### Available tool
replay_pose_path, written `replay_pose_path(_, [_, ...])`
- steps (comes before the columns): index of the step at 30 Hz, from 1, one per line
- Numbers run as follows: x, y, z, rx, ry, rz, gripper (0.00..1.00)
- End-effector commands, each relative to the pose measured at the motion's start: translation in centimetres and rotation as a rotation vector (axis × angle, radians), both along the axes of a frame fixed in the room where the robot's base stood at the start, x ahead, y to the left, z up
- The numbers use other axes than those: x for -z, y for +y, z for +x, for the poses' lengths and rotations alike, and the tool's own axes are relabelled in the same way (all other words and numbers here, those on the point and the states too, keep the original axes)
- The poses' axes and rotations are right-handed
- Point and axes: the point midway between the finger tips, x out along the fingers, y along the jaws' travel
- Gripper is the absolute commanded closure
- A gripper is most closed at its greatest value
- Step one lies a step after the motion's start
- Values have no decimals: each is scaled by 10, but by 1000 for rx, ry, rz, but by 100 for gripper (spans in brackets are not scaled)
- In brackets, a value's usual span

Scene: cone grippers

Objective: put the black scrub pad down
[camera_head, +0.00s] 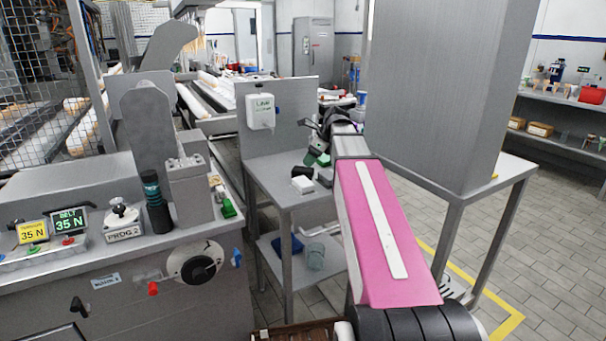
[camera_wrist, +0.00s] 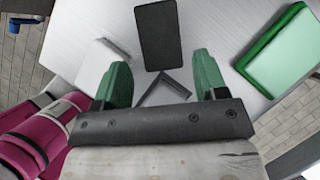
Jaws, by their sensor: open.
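The black scrub pad (camera_wrist: 158,36) looks like a dark flat rectangle on the pale table top, straight ahead of my fingers in the wrist view. My gripper (camera_wrist: 160,65) has two green fingers spread apart, with nothing held between them. The pad lies beyond the fingertips, apart from them as far as I can see. In the head view my gripper (camera_head: 318,156) is over the small metal table (camera_head: 262,174). Small dark items lie below it there, and I cannot tell which one is the pad.
A white block (camera_wrist: 94,66) lies left of the pad, and a green block (camera_wrist: 278,52) lies to the right. A dark angled piece (camera_wrist: 165,87) shows between the fingers. A backboard with a white dispenser (camera_head: 261,111) rises behind the table. A tall grey cabinet (camera_head: 435,90) stands to the right.

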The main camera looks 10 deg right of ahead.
Motion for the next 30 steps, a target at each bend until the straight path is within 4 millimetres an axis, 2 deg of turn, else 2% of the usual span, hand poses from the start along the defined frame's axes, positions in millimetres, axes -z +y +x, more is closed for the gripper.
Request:
replay_pose_path(8, [16,8,4,1,1,-1,34])
replay_pose_path(18, [51,28,14,1,1,-1,34])
replay_pose_path(26, [54,29,15,1,0,-1,34])
replay_pose_path(29, [54,29,15,1,0,-1,63])
replay_pose_path(30, [54,29,15,1,0,-1,70])
